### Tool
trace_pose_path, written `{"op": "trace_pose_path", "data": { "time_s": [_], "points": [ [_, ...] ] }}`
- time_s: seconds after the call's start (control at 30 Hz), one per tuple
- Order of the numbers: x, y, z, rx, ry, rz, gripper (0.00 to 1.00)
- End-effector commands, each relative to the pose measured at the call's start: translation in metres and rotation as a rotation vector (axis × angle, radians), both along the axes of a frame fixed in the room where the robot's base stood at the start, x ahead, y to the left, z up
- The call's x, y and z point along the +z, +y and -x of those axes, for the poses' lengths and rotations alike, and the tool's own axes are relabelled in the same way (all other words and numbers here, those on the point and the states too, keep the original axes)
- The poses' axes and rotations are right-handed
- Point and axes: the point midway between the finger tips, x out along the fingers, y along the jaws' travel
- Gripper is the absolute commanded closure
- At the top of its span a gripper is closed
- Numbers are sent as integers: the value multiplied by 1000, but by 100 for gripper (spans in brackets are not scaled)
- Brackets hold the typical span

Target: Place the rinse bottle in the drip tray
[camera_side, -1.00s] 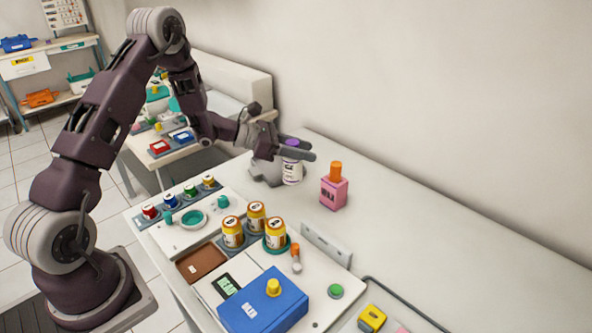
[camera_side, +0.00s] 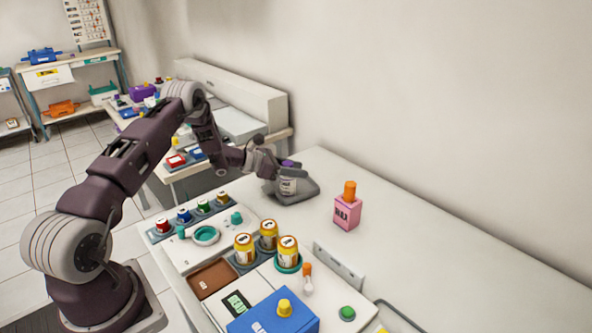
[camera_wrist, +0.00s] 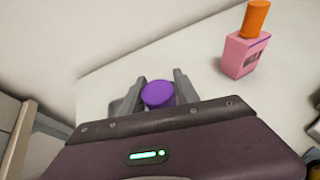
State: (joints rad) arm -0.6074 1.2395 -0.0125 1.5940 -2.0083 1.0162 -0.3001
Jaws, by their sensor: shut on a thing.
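The rinse bottle (camera_side: 288,186) is white with a purple cap and a dark-lettered label. It stands about upright in the side view, at the table's far end. My gripper (camera_side: 290,171) is shut on it from the side, near its top. In the wrist view its purple cap (camera_wrist: 158,94) shows between the two grey fingers; the body is hidden below. A grey tray (camera_side: 306,190), which looks like the drip tray, surrounds the bottle's lower part in the side view. I cannot tell whether the bottle's base touches the tray floor.
A pink bottle with an orange cap (camera_side: 347,212) stands on the table to the right, also in the wrist view (camera_wrist: 242,55). Several yellow jars (camera_side: 268,236) and a blue box (camera_side: 275,314) are nearer. The white table along the wall is mostly clear.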

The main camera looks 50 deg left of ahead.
Motion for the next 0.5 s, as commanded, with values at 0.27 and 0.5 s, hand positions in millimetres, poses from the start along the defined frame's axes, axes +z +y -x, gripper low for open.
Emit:
{"op": "trace_pose_path", "data": {
  "time_s": [0.27, 0.5],
  "points": [
    [-1, 0, -1, -1, -3, -1, 100],
    [-2, 0, 0, -1, -2, -1, 41]
  ]
}}
